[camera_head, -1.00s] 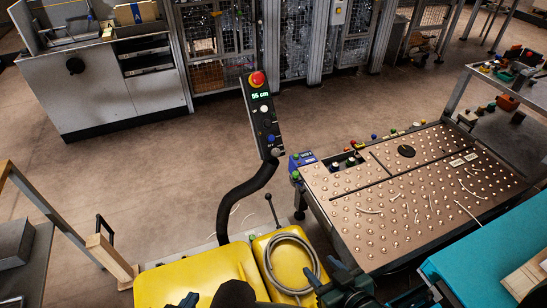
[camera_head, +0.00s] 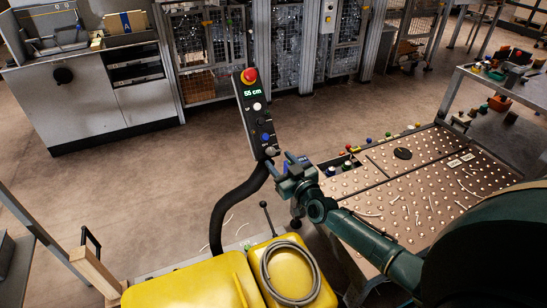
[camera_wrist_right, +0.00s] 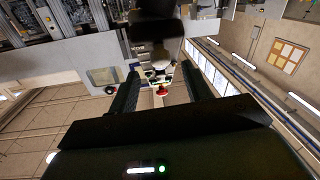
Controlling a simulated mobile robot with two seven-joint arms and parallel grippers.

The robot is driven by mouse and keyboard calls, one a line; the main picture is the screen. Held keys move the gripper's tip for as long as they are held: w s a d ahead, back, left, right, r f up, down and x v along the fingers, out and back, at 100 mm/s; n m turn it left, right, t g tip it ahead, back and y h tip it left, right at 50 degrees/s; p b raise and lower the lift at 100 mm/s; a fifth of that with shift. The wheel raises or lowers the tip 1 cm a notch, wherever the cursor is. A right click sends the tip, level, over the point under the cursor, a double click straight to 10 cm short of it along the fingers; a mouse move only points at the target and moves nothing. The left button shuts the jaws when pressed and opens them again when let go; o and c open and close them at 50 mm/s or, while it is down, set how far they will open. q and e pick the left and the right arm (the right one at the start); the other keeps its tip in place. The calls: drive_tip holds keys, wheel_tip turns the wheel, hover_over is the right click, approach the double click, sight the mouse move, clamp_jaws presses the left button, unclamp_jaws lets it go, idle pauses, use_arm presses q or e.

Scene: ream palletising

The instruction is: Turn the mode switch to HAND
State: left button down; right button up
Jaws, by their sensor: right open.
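The black control pendant (camera_head: 254,112) stands tilted on a curved black arm, with a red mushroom button (camera_head: 249,75) at its top and a lit display reading 55 cm. Below are a white button (camera_head: 257,106), a blue button (camera_head: 266,137) and a grey knob (camera_head: 271,152) at the lower end. The knob looks like the mode switch; its label and setting are too small to read. My right gripper (camera_head: 281,170) is open just below and right of that knob, and appears empty. Its open fingers (camera_wrist_right: 160,74) also show in the right wrist view, with a red button beyond. My left gripper is out of view.
A ball-studded table (camera_head: 400,195) lies right of the pendant, partly behind my right arm. Yellow covers (camera_head: 195,284) with a coiled grey hose (camera_head: 290,272) and a black lever (camera_head: 266,217) are below. Open floor lies left of the pendant.

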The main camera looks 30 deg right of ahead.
sight(272, 153)
drive_tip(key=w+b, duration=0.1)
drive_tip(key=w, duration=0.2)
drive_tip(key=shift+w+a+f, duration=0.1)
drive_tip(key=shift+w, duration=0.6)
